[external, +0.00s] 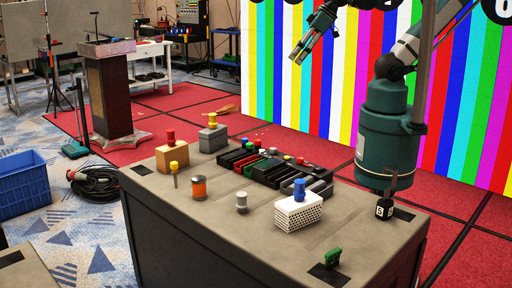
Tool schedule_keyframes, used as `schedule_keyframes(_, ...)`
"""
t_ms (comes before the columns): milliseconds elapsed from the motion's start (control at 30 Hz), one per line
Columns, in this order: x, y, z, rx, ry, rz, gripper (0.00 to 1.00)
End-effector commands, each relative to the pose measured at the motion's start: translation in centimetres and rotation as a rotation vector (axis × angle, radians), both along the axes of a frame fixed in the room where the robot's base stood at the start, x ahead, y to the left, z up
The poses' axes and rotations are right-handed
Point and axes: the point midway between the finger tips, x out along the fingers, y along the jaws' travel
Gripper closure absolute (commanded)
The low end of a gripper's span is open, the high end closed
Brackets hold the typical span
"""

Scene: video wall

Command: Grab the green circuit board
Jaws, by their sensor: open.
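A small green object (333,257), which looks like the green circuit board, stands near the front right edge of the grey table (170,197). It is beside or on a dark patch of the tabletop; I cannot tell which. My gripper (299,50) is high above the back of the table, in front of the striped wall. It is open, holds nothing visible and is far from the green object.
A white perforated box (296,213) with a blue object (299,187) on top stands behind the green object. A black tray (262,168) with several small parts lies across the table. An orange spool (199,188) and a grey cylinder (241,202) stand nearer the front.

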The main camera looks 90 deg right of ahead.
Motion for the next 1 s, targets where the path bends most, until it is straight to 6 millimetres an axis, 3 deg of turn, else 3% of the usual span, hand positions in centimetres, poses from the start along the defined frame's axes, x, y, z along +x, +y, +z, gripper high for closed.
schedule_keyframes(267,0.8,0.9,0.2,-0.010,0.011,0.037,0.49)
schedule_keyframes(467,2.4,3.0,0.3,-0.036,0.036,0.119,0.49)
schedule_keyframes(1000,8.1,12.3,0.0,-0.137,0.119,0.441,0.49)
